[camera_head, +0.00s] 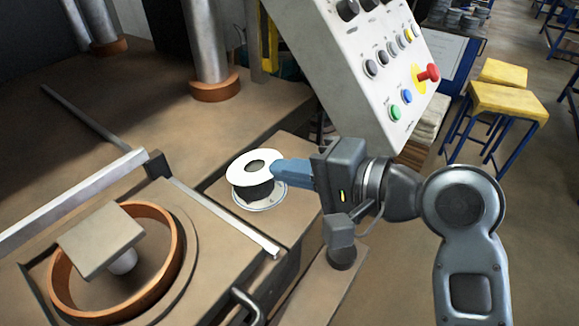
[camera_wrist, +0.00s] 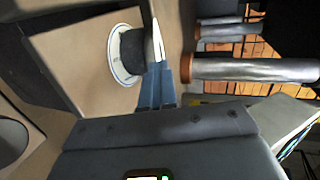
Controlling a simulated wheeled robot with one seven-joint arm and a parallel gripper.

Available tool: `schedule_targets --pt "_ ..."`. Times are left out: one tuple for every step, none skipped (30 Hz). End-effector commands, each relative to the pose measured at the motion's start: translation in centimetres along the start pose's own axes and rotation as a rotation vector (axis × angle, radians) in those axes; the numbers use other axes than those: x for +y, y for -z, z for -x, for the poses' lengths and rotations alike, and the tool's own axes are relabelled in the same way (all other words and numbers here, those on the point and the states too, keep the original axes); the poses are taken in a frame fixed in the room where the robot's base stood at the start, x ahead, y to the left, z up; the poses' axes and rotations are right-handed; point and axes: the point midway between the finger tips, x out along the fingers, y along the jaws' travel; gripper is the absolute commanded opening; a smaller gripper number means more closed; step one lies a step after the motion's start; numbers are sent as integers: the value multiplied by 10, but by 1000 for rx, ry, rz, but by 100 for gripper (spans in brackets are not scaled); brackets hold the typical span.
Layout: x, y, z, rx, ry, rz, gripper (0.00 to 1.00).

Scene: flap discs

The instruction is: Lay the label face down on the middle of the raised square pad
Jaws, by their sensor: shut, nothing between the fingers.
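A flat white ring (camera_head: 240,161), which looks like the label, is at the top of a short dark cylinder (camera_head: 254,192). I cannot tell whether it rests on the cylinder or is just clear of it. In the wrist view the ring is a thin white edge (camera_wrist: 157,40) beside the dark cylinder (camera_wrist: 133,50). My gripper (camera_head: 276,170) is shut, its blue fingertips at the ring's right edge; they also show in the wrist view (camera_wrist: 157,68). The raised square pad (camera_head: 101,240) is bare, tilted in the picture, on a pale post at the lower left.
A copper-coloured ring (camera_head: 175,254) surrounds the pad's post. A white-rimmed disc (camera_head: 264,204) is under the cylinder. A control panel (camera_head: 362,50) rises behind my gripper. Metal columns stand behind.

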Motion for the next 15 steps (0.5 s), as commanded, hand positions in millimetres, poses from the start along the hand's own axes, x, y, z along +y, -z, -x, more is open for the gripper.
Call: schedule_targets --pt "-3 0 1 0 0 0 0" --pt "-4 0 1 0 0 0 0" --pt "-6 0 2 0 0 0 0" --pt "-6 0 2 0 0 0 0" --pt "-7 0 2 0 0 0 0" --pt "-9 0 3 0 0 0 0" --pt "-10 0 3 0 0 0 0" --pt "-10 0 3 0 0 0 0" --pt "-12 0 4 0 0 0 0" --pt "-13 0 4 0 0 0 0" --pt "-14 0 4 0 0 0 0" --pt "-15 0 5 0 1 0 0" --pt "-16 0 5 0 1 0 0" --pt "-17 0 5 0 1 0 0" --pt "-18 0 6 0 1 0 0"
